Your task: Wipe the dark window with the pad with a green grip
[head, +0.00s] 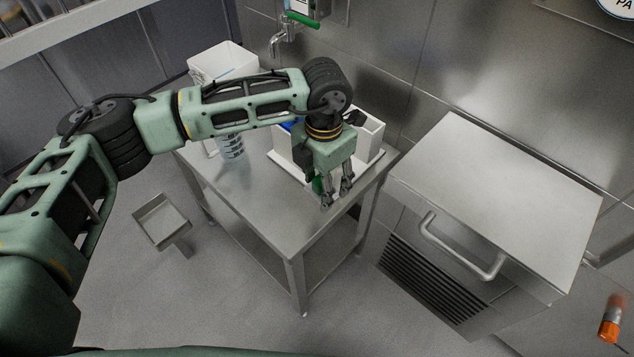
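My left gripper (337,197) points down over the front right part of the steel table, at the front of a white divided container. Its two fingers are apart, with nothing visible between them. A small green piece (318,186) shows just left of the fingers, partly covered by them; it may be the green grip of the pad, but the pad itself is hidden or too small to tell. I cannot make out a dark window for certain. My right gripper is not in view.
The steel table (262,212) holds the white container (370,138), a clear ribbed cylinder (231,148) and a white bin (222,62). A steel cabinet (490,195) with a handle stands at right. A tap (284,38) is on the back wall. The table's front left is clear.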

